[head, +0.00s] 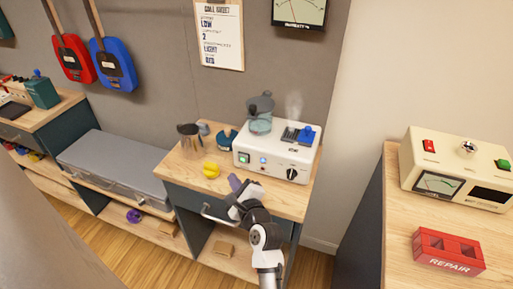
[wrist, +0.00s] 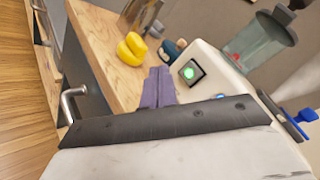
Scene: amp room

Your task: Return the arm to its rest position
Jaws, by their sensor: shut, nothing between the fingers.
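My gripper (head: 236,183) is at the front edge of the middle wooden-topped cabinet (head: 290,198) in the head view, in front of the white device (head: 272,158). Its purple fingers are together and empty. In the wrist view the fingers (wrist: 158,85) point over the wooden top, beside the white device with its lit green button. My arm reaches up from the bottom of the head view, extended toward the cabinet.
A yellow object (head: 211,170), a metal jug (head: 189,137) and a glass vessel (head: 260,115) on the device stand near my gripper. The cabinet handle (head: 218,215) juts out in front. A right-hand counter holds a red REPAIR block (head: 447,251) and a meter box (head: 456,170).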

